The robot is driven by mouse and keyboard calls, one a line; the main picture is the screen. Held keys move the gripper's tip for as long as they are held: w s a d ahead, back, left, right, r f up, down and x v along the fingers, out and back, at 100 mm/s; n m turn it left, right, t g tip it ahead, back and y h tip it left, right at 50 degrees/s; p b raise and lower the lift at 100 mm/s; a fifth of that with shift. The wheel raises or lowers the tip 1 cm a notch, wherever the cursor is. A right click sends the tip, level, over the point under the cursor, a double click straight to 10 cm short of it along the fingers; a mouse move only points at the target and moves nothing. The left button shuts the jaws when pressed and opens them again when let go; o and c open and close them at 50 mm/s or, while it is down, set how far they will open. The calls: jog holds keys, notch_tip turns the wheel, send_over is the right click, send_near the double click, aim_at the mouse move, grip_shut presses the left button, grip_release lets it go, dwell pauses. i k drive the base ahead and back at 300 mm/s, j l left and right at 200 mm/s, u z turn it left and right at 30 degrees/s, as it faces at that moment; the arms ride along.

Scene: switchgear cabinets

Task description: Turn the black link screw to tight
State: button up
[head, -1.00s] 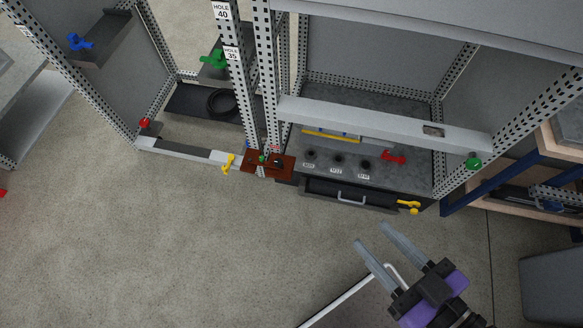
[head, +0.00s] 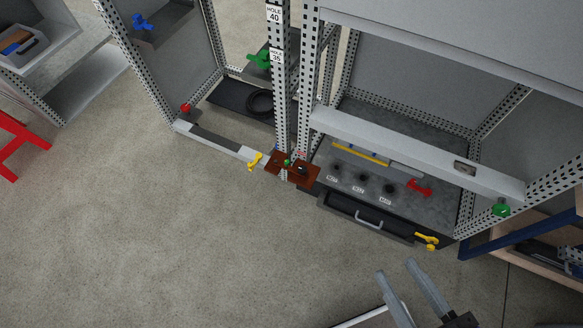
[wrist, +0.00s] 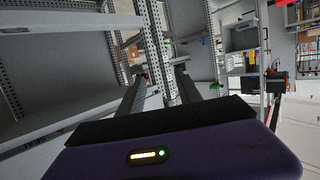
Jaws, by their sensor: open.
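A small red-brown plate (head: 278,171) sits at the foot of the perforated posts between the two cabinet bays. It carries a green knob (head: 287,162) and a small black piece (head: 302,169), which looks like the black link screw. Its turn position is too small to tell. My gripper (head: 396,268) is open and empty, low at the right of the head view, well apart from the plate. The wrist view shows its two fingers (wrist: 160,72) spread, pointing toward perforated posts. I cannot make out the screw there.
Three labelled black knobs, one of them (head: 362,178) in the middle, stand on the right bay's floor beside a red handle (head: 419,188). A grey crossbar (head: 400,145) spans that bay. A drawer (head: 365,216) and a yellow handle (head: 427,240) are below.

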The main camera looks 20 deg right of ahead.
aim_at(302, 169)
jog(key=i+l+u, duration=0.5)
jog(key=l, duration=0.2)
jog(key=l+u, duration=0.25)
jog(key=l, duration=0.15)
jog(key=i, duration=0.05)
